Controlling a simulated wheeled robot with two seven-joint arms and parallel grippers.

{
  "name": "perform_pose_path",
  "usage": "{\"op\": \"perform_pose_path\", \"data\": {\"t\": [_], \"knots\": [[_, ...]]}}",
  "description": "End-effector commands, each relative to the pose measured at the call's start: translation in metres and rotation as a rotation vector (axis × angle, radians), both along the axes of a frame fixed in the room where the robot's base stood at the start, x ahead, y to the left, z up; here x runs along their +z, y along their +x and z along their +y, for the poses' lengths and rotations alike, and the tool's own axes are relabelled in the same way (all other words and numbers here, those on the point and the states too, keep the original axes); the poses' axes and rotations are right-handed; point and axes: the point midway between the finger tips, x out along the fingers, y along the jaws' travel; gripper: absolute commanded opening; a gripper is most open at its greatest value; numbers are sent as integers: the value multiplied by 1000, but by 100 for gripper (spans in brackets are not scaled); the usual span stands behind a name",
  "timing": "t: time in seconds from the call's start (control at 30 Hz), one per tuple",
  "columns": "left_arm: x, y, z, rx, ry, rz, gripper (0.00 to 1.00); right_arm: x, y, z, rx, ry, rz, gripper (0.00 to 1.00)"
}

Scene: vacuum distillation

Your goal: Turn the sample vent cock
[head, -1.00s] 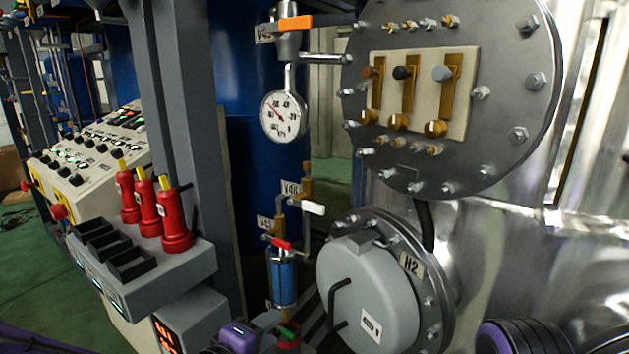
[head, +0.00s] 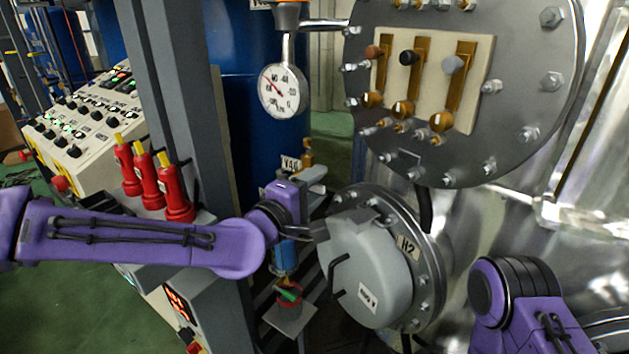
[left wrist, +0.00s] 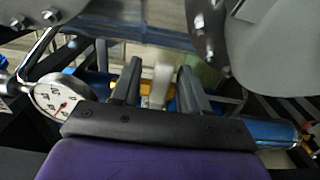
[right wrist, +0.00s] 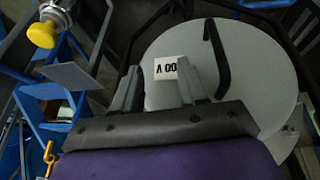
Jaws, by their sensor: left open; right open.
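A small cock with a white handle (head: 311,175) stands beside a white tag starting with "V4" (head: 290,163), below the round gauge. My left gripper (head: 314,210) is at this pipework, just below the white handle in the head view. In the left wrist view the left gripper (left wrist: 160,72) is open, with the white handle (left wrist: 160,87) showing between its fingers; contact cannot be told. My right gripper (right wrist: 160,80) is open and empty, facing a grey round cover (right wrist: 240,95).
The gauge (head: 283,90) hangs above the cock. A blue sample cylinder (head: 285,258) is below my left gripper. The grey cover "H2" (head: 365,270) stands close on the right.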

Motion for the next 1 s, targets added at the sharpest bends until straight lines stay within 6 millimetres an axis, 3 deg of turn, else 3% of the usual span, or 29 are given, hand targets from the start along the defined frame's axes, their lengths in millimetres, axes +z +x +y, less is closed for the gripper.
{"op": "perform_pose_path", "data": {"t": [0.2,0.33,0.73,1.0], "knots": [[-1,0,0,0,1,-1,41,0,0,0,0,0,0,43],[-1,0,0,0,1,-1,0,0,0,0,0,0,0,43],[1,0,0,0,-32,22,0,0,0,0,0,0,0,43],[10,1,1,1,-174,116,0,-2,0,0,0,0,0,43]]}}
